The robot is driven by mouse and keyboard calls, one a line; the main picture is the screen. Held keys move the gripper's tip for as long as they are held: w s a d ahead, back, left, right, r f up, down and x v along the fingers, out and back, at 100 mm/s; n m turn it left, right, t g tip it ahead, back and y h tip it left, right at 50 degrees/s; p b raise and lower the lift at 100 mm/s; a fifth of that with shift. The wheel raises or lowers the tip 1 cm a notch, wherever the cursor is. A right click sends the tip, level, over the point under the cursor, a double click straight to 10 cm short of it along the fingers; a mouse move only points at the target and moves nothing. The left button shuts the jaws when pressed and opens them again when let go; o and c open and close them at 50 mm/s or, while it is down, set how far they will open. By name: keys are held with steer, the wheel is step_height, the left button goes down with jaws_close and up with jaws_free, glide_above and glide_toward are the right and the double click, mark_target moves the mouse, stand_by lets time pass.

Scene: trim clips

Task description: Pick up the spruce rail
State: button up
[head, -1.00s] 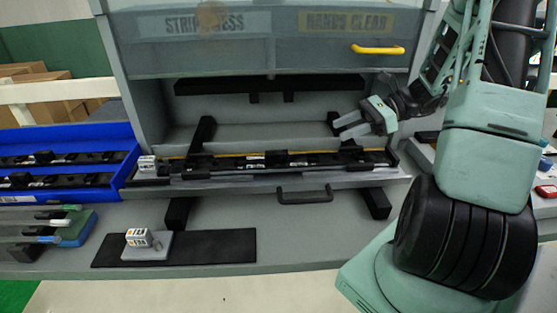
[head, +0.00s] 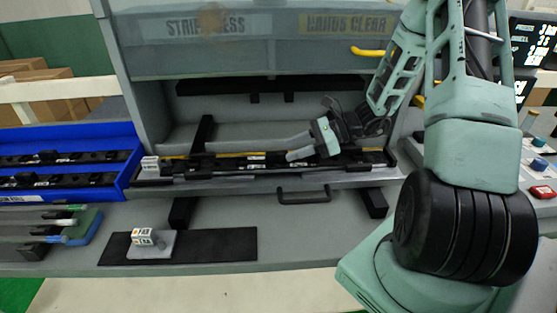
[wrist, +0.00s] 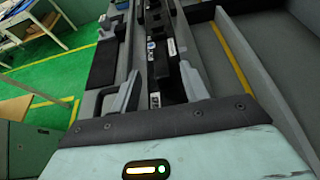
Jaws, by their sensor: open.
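A long dark rail (head: 228,165) with black clips and white labels lies lengthwise in the press bed. I cannot read from the labels whether it is the spruce one. It also shows in the wrist view (wrist: 153,50), running away from me between my fingers. My gripper (head: 280,149) is over the right half of the bed, with its fingers pointing left. In the wrist view my gripper (wrist: 160,88) is open, with one pale finger on each side of the dark strip. I cannot tell whether the fingers touch it.
The raised press guard (head: 240,50) hangs above the bed. A drawer handle (head: 303,197) is at its front. A blue bin (head: 131,165) with dark parts stands left. Several coloured-tipped rods (head: 40,222) lie below it. A labelled block (head: 142,236) sits on a black mat (head: 215,246).

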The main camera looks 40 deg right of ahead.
mark_target(281, 153)
steer(key=x, duration=0.3)
steer(key=shift+w+f, duration=0.1)
steer(key=shift+c, duration=0.3)
jaws_close()
steer(key=shift+r, duration=0.2)
